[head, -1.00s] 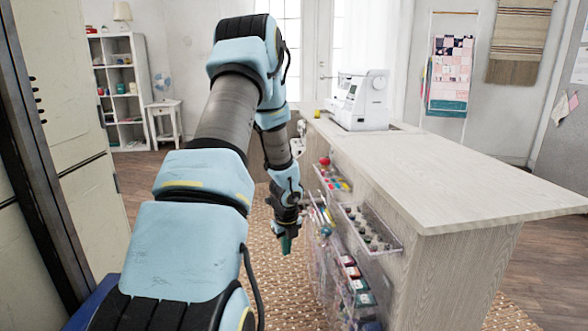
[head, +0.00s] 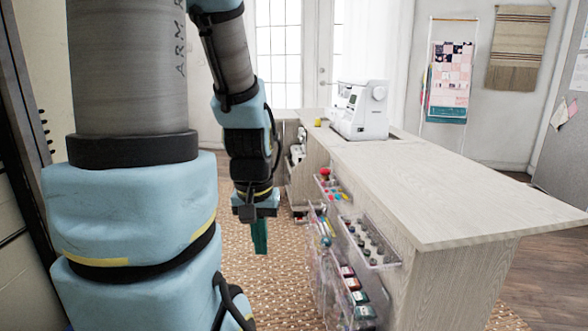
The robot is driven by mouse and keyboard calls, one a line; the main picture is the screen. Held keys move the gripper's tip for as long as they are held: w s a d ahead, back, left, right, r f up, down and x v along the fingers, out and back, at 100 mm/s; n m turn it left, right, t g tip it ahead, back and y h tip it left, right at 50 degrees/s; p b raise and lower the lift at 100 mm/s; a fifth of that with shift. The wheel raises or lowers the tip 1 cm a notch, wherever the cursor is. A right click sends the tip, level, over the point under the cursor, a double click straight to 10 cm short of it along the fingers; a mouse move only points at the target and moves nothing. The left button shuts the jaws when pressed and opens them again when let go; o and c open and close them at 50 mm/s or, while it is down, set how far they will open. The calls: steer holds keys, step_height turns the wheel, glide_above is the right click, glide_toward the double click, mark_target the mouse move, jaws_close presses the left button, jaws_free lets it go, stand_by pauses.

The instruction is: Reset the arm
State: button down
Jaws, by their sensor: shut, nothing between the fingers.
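My arm stands large at the left of the head view, its upper part running out of the top of the picture. The forearm hangs down in front of the doors. My gripper (head: 260,236) points straight down at its end, with teal fingers close together and nothing between them. It hangs over the woven rug (head: 280,290), left of the cabinet's clear side racks and apart from them.
The sewing cabinet (head: 455,185) with its pale wood top fills the right. A white sewing machine (head: 361,110) stands at its far end. Clear racks (head: 366,240) with bottles and spools stick out from its left side. A tall cabinet edge (head: 25,110) is close at left.

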step_height(320, 180, up, 18)
steer(key=p, duration=1.6)
